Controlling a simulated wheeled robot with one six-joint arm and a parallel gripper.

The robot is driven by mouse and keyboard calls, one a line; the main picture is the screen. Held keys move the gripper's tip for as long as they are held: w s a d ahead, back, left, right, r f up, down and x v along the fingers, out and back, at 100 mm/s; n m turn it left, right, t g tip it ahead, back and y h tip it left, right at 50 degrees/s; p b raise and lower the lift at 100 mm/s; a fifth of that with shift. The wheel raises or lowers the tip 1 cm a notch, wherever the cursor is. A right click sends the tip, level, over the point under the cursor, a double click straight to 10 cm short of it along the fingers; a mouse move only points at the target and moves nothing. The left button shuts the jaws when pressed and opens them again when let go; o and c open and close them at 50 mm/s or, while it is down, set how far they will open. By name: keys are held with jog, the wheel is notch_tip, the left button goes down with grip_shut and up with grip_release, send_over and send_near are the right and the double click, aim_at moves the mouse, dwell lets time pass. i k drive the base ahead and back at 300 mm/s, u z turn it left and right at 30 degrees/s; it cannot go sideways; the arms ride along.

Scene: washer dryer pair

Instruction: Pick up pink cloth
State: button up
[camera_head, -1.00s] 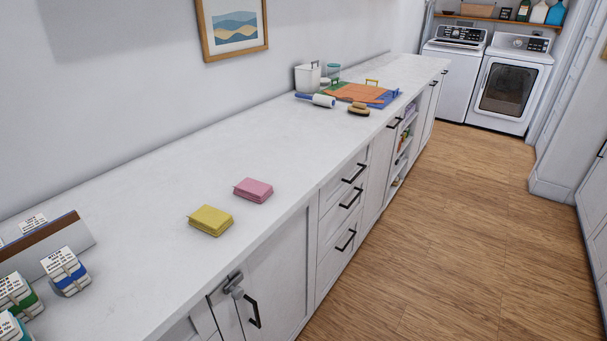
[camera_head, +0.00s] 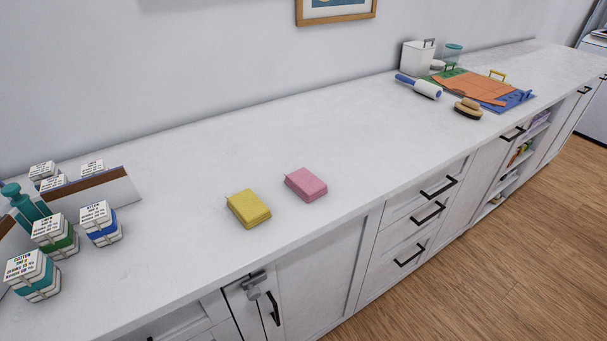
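A folded pink cloth (camera_head: 306,185) lies flat on the white countertop (camera_head: 200,150), a little back from its front edge. A folded yellow cloth (camera_head: 248,209) lies just to its left and nearer, with a small gap between the two. Nothing covers the pink cloth. My gripper is not in view.
Labelled stacked boxes (camera_head: 101,223) and a teal bottle (camera_head: 24,203) stand at the left. A lint roller (camera_head: 418,87), a brush (camera_head: 468,107), a white bin (camera_head: 417,57) and coloured folding boards (camera_head: 480,88) sit farther right. Counter around the cloths is clear.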

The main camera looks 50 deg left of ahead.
aim_at(305, 184)
jog(key=u, duration=0.75)
jog(key=i, duration=0.8)
jog(key=u, duration=0.85)
